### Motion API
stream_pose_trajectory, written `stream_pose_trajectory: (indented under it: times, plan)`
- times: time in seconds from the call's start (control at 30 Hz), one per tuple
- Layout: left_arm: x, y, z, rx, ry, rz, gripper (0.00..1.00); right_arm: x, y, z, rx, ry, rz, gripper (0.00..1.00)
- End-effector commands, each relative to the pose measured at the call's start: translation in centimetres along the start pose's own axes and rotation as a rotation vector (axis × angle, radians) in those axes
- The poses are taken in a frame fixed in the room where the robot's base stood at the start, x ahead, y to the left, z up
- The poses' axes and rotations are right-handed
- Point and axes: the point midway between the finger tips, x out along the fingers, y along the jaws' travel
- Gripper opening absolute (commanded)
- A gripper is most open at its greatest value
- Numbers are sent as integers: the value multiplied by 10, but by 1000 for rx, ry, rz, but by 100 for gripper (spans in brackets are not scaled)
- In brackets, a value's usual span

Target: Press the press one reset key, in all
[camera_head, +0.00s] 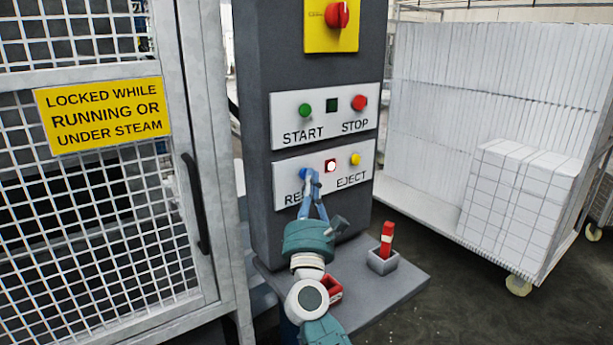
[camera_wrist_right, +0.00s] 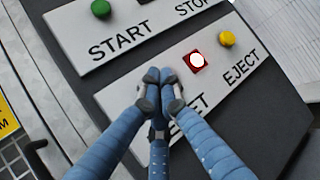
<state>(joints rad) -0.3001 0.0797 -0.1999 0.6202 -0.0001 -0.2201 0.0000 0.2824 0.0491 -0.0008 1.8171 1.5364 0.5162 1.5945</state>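The blue reset key (camera_head: 304,173) sits at the left of the lower white panel (camera_head: 345,155) on the dark control post. My left gripper is not in view.
A lit red lamp (camera_head: 330,166) and yellow eject button (camera_head: 355,159) are right of the key. Above are green start (camera_head: 305,110) and red stop (camera_head: 359,102) buttons and a red rotary switch (camera_head: 337,15). A mesh gate (camera_head: 90,200) stands left, a cart of white blocks (camera_head: 500,130) right.

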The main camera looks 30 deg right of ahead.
Motion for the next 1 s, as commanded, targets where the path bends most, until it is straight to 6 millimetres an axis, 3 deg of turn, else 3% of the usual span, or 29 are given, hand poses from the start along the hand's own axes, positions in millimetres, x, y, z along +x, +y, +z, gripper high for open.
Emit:
stream_pose_trajectory:
  times: [0.63,1.0]
  plan:
    - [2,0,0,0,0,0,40,2,2,-2,0,1,1,0]
    - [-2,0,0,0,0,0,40,-9,-6,6,0,1,1,0]
